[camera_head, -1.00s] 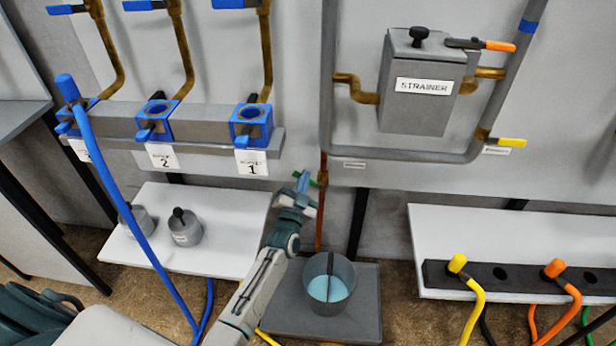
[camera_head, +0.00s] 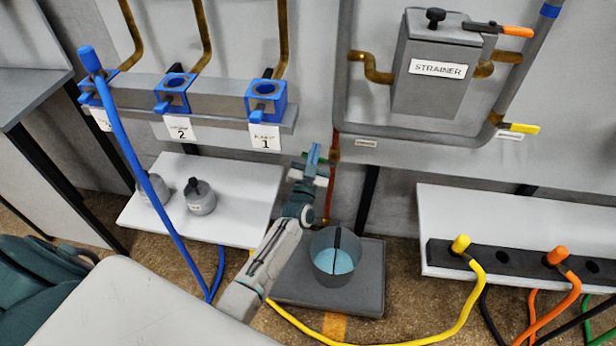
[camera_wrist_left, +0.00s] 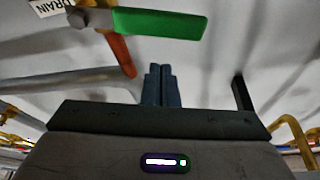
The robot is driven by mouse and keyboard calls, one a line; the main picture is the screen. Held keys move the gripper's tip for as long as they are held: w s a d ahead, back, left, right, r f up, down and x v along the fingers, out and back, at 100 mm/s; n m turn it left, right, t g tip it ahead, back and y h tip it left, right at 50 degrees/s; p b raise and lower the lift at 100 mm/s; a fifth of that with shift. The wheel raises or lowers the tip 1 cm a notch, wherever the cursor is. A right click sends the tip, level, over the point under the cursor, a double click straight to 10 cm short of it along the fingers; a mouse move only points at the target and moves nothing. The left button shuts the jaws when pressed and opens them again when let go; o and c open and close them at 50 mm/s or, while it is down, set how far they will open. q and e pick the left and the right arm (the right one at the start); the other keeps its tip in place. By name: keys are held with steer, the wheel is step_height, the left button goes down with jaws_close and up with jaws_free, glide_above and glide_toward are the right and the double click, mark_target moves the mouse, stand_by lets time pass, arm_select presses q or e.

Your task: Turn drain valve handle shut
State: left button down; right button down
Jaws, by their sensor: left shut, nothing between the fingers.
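The drain valve has a green lever handle (camera_wrist_left: 160,22), which lies roughly level across the top of the left wrist view. The brass valve body (camera_wrist_left: 100,18) is at its left end, under a partly cut-off "DRAIN" label (camera_wrist_left: 48,6). An orange-copper drain pipe (camera_wrist_left: 121,52) runs down from the valve and also shows in the head view (camera_head: 328,195). My left gripper (camera_head: 313,157) is shut and empty in front of the handle, hiding most of it in the head view. In the wrist view its blue-grey fingers (camera_wrist_left: 162,84) appear below the handle, with a visible gap.
A bucket of blue liquid (camera_head: 335,262) stands on a grey platform (camera_head: 372,292) below the valve. The strainer box (camera_head: 436,72) is up to the right. White shelves flank the area, left (camera_head: 236,226) and right (camera_head: 440,215). A yellow hose (camera_head: 470,310) crosses the floor.

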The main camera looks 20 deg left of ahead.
arm_select(q)
steer(key=v, duration=0.9)
steer(key=shift+s+r, duration=0.25)
steer(key=shift+s, duration=0.3)
arm_select(e)
steer(key=shift+s+d+r+g, duration=0.3)
steer(key=shift+d+r, duration=0.05)
steer(key=shift+d, duration=0.05)
arm_select(q)
steer(key=shift+d, duration=0.2)
